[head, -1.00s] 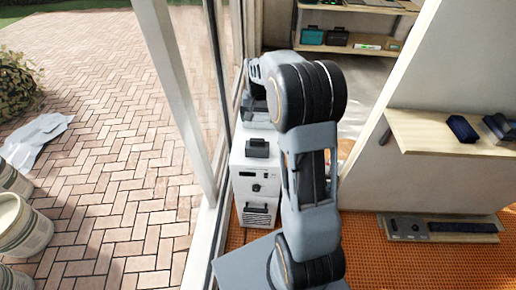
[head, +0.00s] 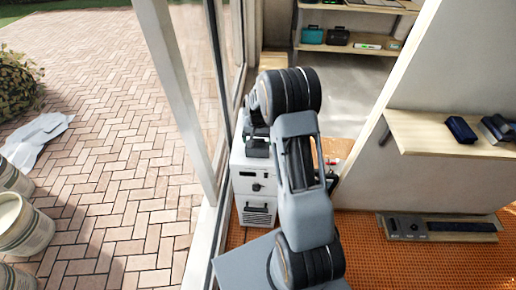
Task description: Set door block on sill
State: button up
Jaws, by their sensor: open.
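My gripper (head: 256,137) is small and partly hidden behind my arm's upper joint. It is over the top of the white machine (head: 254,185), beside the glass door frame, with its fingers hard to make out. A dark block-like thing (head: 257,149) shows on the machine's top right under it; I cannot tell whether it is the door block or whether the fingers touch it. The pale sill (head: 203,235) runs along the foot of the door frame, left of the machine. The visible part of the sill looks bare.
A wooden shelf (head: 420,140) on the right holds a dark blue block (head: 461,130). A low board (head: 440,237) with grey pieces lies on the orange floor mat (head: 390,265). Buckets (head: 22,225) stand on the brick paving outside. Shelving (head: 350,48) is at the back.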

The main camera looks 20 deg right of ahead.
jog(key=shift+f, duration=0.45)
jog(key=shift+c, duration=0.4)
jog(key=shift+r, duration=0.1)
jog(key=c, duration=1.5)
